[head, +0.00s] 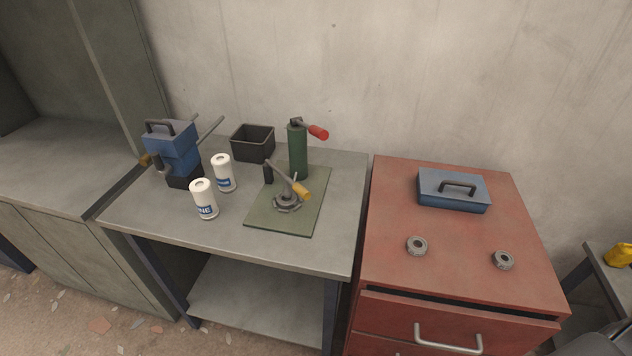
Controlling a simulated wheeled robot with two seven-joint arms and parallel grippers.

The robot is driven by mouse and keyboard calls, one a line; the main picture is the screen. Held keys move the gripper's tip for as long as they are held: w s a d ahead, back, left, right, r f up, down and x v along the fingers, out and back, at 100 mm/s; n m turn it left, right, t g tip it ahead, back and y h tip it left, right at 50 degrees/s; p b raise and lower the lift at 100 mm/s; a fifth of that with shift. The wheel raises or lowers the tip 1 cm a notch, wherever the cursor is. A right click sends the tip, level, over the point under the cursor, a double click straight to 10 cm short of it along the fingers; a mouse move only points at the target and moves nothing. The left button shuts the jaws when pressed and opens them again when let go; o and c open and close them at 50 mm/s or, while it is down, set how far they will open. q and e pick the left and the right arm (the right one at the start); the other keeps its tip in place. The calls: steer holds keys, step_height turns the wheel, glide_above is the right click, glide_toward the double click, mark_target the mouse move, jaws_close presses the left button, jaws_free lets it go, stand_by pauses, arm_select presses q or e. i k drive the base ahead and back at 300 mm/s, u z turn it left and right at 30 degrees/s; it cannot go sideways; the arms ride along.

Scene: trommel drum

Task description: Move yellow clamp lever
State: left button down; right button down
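The yellow clamp lever (302,191) has a dark metal arm that slopes down to the right to its yellow grip. It belongs to a clamp with a round grey metal base (287,203). The clamp stands on a green plate (270,219) on the workbench. A green column with a red-tipped lever (298,151) stands at the back of the same plate.
Two white canisters (204,199) and a blue tool (172,149) stand left of the plate on the bench (153,218). A dark open bin (253,143) is behind. The red cabinet (470,275) at right carries a blue toolbox (453,190) and two metal rings (417,246).

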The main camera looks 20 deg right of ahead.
mark_target(287, 192)
steer(key=z, duration=1.2)
steer(key=k, duration=0.85)
steer(key=u, duration=1.45)
steer(key=i, duration=0.5)
